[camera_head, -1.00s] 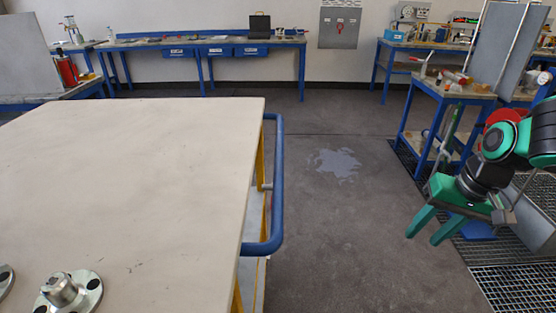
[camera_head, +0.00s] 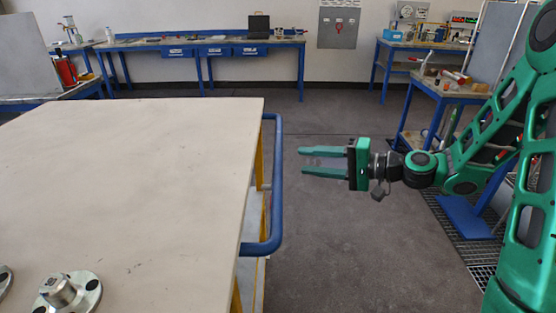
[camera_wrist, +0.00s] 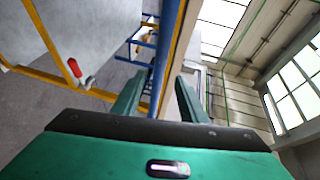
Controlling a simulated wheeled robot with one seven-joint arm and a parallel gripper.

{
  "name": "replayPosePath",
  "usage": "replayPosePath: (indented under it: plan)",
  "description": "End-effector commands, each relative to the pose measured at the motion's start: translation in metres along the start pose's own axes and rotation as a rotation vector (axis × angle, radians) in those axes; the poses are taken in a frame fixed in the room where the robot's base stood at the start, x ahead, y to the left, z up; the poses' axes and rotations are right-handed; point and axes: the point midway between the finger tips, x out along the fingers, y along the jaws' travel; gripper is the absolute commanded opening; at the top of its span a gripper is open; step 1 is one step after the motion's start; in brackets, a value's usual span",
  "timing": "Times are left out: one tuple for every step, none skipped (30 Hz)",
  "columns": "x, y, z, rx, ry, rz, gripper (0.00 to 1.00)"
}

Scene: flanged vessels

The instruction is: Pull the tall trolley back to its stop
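The tall trolley (camera_head: 130,170) stands at the left in the head view, with a pale flat top, yellow posts and a blue tubular handle (camera_head: 277,185) on its right side. My gripper (camera_head: 302,160) is open and empty, its two green fingers pointing left at the handle with a gap between. In the wrist view, the fingers (camera_wrist: 158,92) are spread apart, and the blue handle bar (camera_wrist: 166,50) runs ahead of them, roughly in line with the gap. The trolley's stop cannot be made out.
A flanged metal part (camera_head: 68,292) sits on the trolley's near left corner. A blue-legged workbench (camera_head: 205,42) stands along the back wall. Another bench (camera_head: 450,90) and floor grating (camera_head: 455,235) are at the right. The grey floor (camera_head: 340,235) right of the trolley is clear.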

Motion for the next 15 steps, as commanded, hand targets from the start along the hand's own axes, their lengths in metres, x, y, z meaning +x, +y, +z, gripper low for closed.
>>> replayPosePath:
  plan:
    - [0.006,0.0,0.001,-0.002,-0.004,0.0,0.39]
    - [0.011,0.0,0.001,-0.003,-0.004,0.001,0.39]
    - [0.017,0.0,0.002,-0.003,-0.006,0.001,0.39]
    - [0.022,0.0,0.002,-0.003,-0.006,0.001,0.39]
    - [0.027,0.0,0.002,-0.003,-0.006,0.001,0.39]
    - [0.035,0.001,0.002,-0.002,-0.006,0.002,0.39]
    - [0.04,0.001,0.002,-0.003,-0.006,0.002,0.39]
    - [0.046,0.0,0.002,-0.003,-0.006,0.002,0.39]
    - [0.053,0.0,0.002,-0.004,-0.006,0.002,0.39]
    - [0.058,0.0,0.002,-0.004,-0.006,0.002,0.39]
    - [0.063,0.001,0.002,-0.004,-0.007,0.003,0.39]
    - [0.07,0.0,0.002,-0.003,-0.006,0.002,0.39]
    - [0.074,0.0,0.002,-0.003,-0.006,0.002,0.39]
    - [0.078,0.001,0.002,-0.004,-0.006,0.003,0.39]
    - [0.083,0.001,0.002,-0.004,-0.005,0.004,0.39]
